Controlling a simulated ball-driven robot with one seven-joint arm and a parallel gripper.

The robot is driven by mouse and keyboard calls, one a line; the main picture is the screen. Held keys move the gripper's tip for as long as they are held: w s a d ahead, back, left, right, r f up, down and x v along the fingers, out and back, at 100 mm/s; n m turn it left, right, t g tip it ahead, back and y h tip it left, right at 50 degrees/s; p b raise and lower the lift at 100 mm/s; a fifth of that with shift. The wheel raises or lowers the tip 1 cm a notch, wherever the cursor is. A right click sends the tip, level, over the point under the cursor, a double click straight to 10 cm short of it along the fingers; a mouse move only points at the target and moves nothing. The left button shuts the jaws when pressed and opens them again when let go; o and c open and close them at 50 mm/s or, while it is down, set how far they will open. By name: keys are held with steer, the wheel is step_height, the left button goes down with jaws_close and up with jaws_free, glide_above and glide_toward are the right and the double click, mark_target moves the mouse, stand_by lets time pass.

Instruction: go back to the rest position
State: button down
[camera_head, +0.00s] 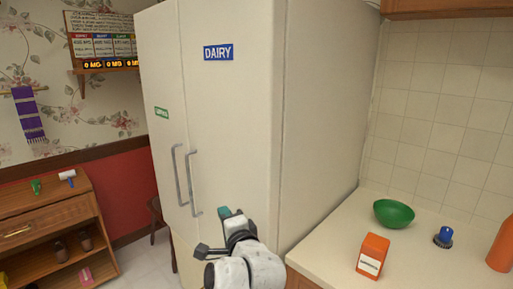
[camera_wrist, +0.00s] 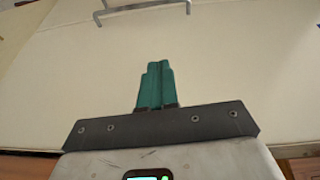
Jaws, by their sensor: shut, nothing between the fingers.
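My gripper (camera_head: 226,213) is at the end of my white and black arm, in front of the white fridge (camera_head: 237,110) in the head view. In the wrist view my gripper (camera_wrist: 156,70) shows its teal fingers together, with nothing between them. The fridge doors look shut. Two grey handles (camera_head: 195,185) stand upright on the doors, close to the left of my gripper in the head view. In the wrist view a handle (camera_wrist: 140,8) lies beyond the fingertips, apart from them.
A counter (camera_head: 330,235) to the right holds an orange box (camera_head: 372,256), a green bowl (camera_head: 393,213), a blue-topped item (camera_head: 443,237) and an orange object (camera_head: 503,245). A wooden cabinet (camera_head: 45,225) stands at the left. Some floor (camera_head: 140,262) shows between cabinet and fridge.

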steer(key=s+d+f+n+g+h, duration=0.35)
steer(key=s+d+f, duration=0.65)
steer(key=d, duration=0.4)
steer(key=s+d+f+n+g+h, duration=0.2)
steer(key=s+d+f+n+g, duration=0.2)
steer(key=s+d+f, duration=0.65)
steer(key=s+d+f+n+g, duration=0.1)
steer(key=s+d+f+g, duration=0.1)
steer(key=s, duration=0.7)
steer(key=s+d+f+n+g+h, duration=0.1)
steer(key=s+d, duration=0.4)
steer(key=s, duration=0.5)
steer(key=s+d+f+n+g+h, duration=0.1)
steer(key=s+d+f+n+g, duration=0.1)
steer(key=s, duration=0.8)
step_height(320, 180, down, 2)
steer(key=shift+s+d+f+g, duration=0.15)
steer(key=shift+d+f+g, duration=0.1)
steer(key=shift+d+g, duration=0.8)
steer(key=shift+a, duration=0.2)
